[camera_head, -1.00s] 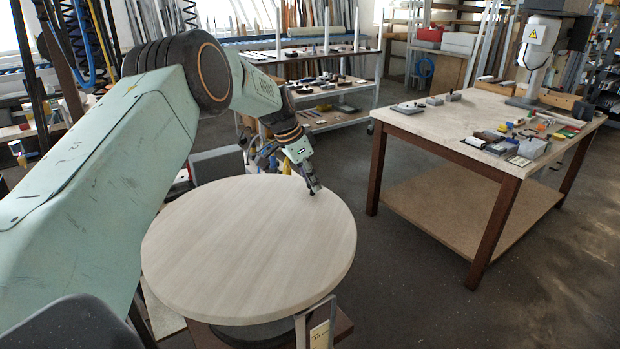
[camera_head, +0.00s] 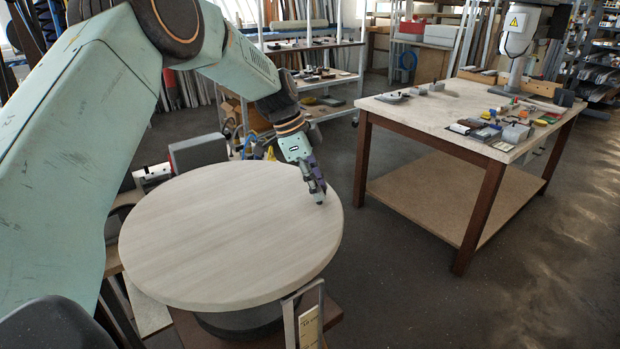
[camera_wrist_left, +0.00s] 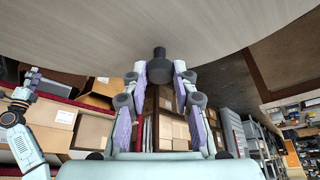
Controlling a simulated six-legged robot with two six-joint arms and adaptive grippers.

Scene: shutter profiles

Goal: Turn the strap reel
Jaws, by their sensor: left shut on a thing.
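The strap reel shows as a round pale wooden disc (camera_head: 215,235) lying flat on a dark round base (camera_head: 240,322). A short dark knob (camera_wrist_left: 160,66) stands out from the disc near its rim. My left gripper (camera_head: 319,196) is over the right part of the disc, pointing down. The knob is mostly hidden by the fingers in the head view. What seems to be my right gripper (camera_wrist_left: 36,79) shows at the left of the wrist view, too small to tell its state.
A metal bracket with a wooden piece (camera_head: 308,318) stands at the disc's front edge. A worktable (camera_head: 440,110) with small parts stands to the right, with free floor between. Shelves (camera_head: 320,80) and cardboard boxes (camera_wrist_left: 92,133) are behind the disc.

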